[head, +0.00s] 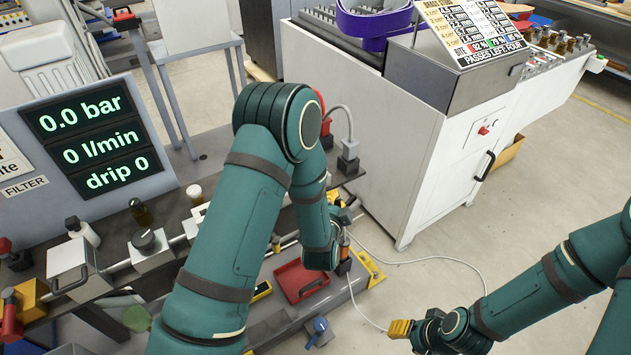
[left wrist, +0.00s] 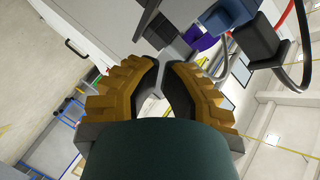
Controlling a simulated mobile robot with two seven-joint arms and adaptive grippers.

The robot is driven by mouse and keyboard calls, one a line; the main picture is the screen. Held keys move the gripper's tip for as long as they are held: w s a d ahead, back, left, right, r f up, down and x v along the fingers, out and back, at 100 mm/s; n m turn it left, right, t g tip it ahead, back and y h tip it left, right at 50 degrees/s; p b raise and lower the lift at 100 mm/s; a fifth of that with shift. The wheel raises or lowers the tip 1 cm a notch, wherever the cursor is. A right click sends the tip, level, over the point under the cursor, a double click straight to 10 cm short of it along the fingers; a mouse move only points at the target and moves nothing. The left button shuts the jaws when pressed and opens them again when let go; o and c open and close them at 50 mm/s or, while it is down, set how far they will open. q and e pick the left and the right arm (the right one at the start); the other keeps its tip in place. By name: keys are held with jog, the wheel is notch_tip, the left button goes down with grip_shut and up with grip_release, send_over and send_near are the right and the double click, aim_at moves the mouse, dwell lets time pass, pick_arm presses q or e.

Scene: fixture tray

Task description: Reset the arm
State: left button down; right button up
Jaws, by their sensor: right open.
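My left arm reaches forward, bends at the elbow and comes down beside the bench. Its gripper (head: 343,204) shows small and partly hidden behind the forearm in the head view. In the left wrist view the two yellow fingers of this gripper (left wrist: 163,66) have a narrow gap between their tips, with nothing held. My right gripper (head: 399,328) is at the lower right of the head view, above the floor, its yellow fingers pointing left. It is open, and I see nothing in it.
A bench with a display panel (head: 92,142) and bottles stands left. A red tray (head: 300,281) lies on the lower shelf. A black connector (head: 348,160) with a grey cable is near my left gripper. A white cabinet (head: 365,140) stands behind; a thin cable (head: 440,259) crosses the floor.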

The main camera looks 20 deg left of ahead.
pick_arm(q)
jog(key=shift+s+d, duration=0.3)
jog(key=shift+d, duration=0.1)
jog(key=s+d+f+n+g+h, duration=0.1)
jog(key=s+f+n+g+h, duration=0.2)
jog(key=s+f+n+g, duration=0.4)
jog(key=s+d+f+n+g+h, duration=0.1)
jog(key=s+d+f+n+g, duration=0.1)
jog(key=s, duration=0.6)
jog(key=s+d+f+n+g+h, duration=0.1)
jog(key=s+g, duration=0.3)
jog(key=s, duration=0.4)
jog(key=shift+d+f+n+g+h, duration=0.35)
jog(key=shift+f+n+h, duration=0.15)
jog(key=shift+f+n, duration=0.25)
